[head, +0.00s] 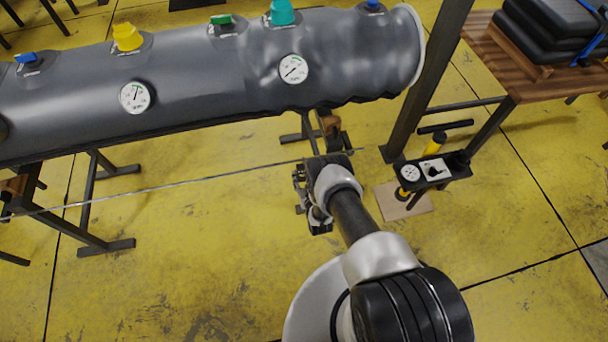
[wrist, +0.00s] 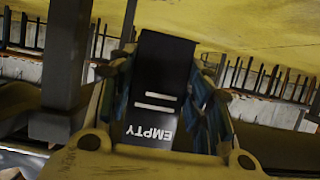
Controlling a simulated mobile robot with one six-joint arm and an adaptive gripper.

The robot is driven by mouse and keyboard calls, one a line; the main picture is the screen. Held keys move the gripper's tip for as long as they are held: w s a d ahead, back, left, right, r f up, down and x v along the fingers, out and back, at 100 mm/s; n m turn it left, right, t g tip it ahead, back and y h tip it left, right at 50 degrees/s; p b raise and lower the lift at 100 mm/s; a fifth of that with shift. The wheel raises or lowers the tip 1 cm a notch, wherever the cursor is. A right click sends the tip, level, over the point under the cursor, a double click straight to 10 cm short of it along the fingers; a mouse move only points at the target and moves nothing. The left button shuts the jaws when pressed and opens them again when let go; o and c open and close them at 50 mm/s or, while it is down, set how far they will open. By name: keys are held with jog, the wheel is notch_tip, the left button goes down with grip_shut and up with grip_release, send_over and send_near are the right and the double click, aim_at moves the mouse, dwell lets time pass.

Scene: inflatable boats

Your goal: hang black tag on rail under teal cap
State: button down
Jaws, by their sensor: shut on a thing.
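The teal cap (head: 283,12) sits on top of the grey inflatable tube (head: 200,65), toward its right part. A thin pale line, seemingly the rail (head: 150,184), runs below the tube and reaches toward my wrist; its right end is hard to make out. My gripper (wrist: 160,85) is shut on the black tag (wrist: 165,62), which shows upside-down "EMPTY" lettering and white bars between the fingers. In the head view my gripper is below the tube, roughly under the teal cap and a little right; the tag cannot be made out there.
Yellow (head: 126,37), green (head: 221,20) and blue caps (head: 373,4) also line the tube, with gauges (head: 294,69) on its side. A dark post (head: 428,80) and a small gauge stand (head: 432,171) are right of my arm. Open yellow floor lies at lower left.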

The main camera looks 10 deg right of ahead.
jog(key=shift+s+f, duration=0.15)
jog(key=shift+f, duration=0.35)
jog(key=c, duration=1.2)
grip_release()
jog(key=o, duration=0.5)
jog(key=shift+c, duration=0.2)
jog(key=shift+r, duration=0.1)
